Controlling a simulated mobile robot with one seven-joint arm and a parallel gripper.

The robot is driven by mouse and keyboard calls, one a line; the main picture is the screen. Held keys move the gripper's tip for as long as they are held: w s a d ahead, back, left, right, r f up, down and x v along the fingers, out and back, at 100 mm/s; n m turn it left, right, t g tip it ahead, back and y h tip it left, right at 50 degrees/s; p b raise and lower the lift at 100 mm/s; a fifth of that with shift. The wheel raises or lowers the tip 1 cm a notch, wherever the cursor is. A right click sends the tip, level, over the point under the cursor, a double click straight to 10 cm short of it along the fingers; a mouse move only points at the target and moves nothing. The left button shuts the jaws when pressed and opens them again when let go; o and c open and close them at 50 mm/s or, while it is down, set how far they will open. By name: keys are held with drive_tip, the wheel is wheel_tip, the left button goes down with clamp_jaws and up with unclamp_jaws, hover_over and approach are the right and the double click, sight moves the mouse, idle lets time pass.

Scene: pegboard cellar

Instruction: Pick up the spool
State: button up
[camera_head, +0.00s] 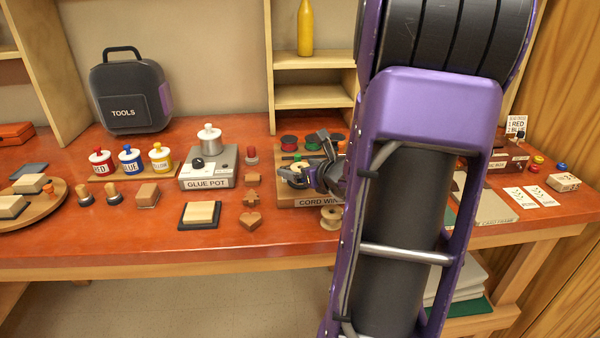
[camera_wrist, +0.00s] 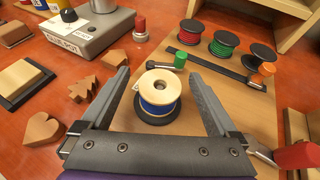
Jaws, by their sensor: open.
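A spool (camera_wrist: 160,88) with pale wooden flanges and blue cord stands upright on a black round base on the cord winder board (camera_wrist: 190,135). My gripper (camera_wrist: 158,72) is open, with one finger on each side of the spool and a gap on both sides. In the head view my gripper (camera_head: 322,175) is over the cord winder (camera_head: 318,202), and my arm hides part of the board.
Behind the spool are a green-knobbed part (camera_wrist: 180,60) and a dark bar (camera_wrist: 215,66). Red and green cord spools (camera_wrist: 224,43) stand in a row farther back. The glue pot (camera_wrist: 85,32) and wooden shapes (camera_wrist: 85,90) are to the left. A red handle (camera_wrist: 297,156) is at the right.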

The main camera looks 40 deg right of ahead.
drive_tip(key=shift+r, duration=0.1)
clamp_jaws()
